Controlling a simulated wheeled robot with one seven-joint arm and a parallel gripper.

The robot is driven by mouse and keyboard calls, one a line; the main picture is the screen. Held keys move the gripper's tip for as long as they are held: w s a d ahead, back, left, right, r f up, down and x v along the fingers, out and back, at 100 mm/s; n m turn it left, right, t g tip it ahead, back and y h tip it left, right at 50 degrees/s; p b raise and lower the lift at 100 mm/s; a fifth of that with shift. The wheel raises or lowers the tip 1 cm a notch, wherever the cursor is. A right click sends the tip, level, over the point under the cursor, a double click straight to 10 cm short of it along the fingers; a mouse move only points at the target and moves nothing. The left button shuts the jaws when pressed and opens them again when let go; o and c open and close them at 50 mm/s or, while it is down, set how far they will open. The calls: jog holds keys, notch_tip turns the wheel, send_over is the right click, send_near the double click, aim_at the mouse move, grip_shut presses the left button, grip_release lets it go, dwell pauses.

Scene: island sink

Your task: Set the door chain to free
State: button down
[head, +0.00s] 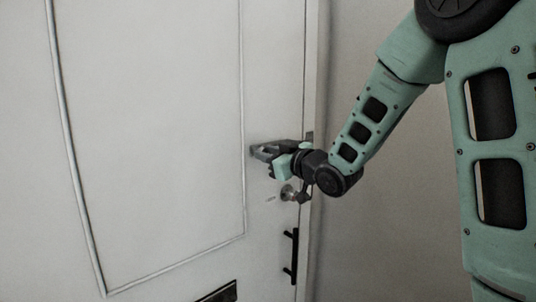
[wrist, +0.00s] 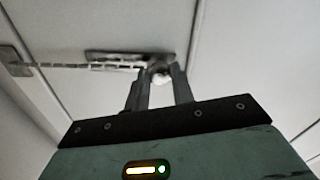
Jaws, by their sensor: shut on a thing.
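The door chain (wrist: 62,66) shows in the wrist view. It runs from a mount plate (wrist: 14,61) at the left to a metal slide track (wrist: 108,57) on the door. My gripper (wrist: 160,73) is at the right end of the track, its fingers on either side of the chain's end piece (wrist: 158,66), and is shut on it. The fingertips partly hide the end piece, so I cannot tell exactly how it sits in the track. In the head view my gripper (head: 262,152) is against the door near its right edge; the chain is mostly hidden there.
The white door (head: 150,130) is closed, with raised panel trim. A round metal lock (head: 289,193) sits just below my gripper, and a black bar handle (head: 290,257) is lower down. A dark slot plate (head: 217,292) shows at the bottom. Bare wall (head: 375,240) lies to the right.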

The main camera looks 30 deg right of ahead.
jog(key=w+d, duration=0.1)
jog(key=d, duration=0.7)
jog(key=shift+w+d+b, duration=0.3)
jog(key=shift+b, duration=0.15)
jog(key=c, duration=1.2)
grip_release()
jog(key=shift+d, duration=0.1)
jog(key=s+d+b, duration=0.1)
jog(key=s, duration=0.4)
jog(key=s+d+b, duration=0.1)
jog(key=s+b, duration=0.1)
jog(key=s, duration=0.4)
jog(key=s+d+b, duration=0.1)
jog(key=s, duration=0.5)
jog(key=shift+d+b, duration=0.1)
jog(key=shift+b, duration=0.25)
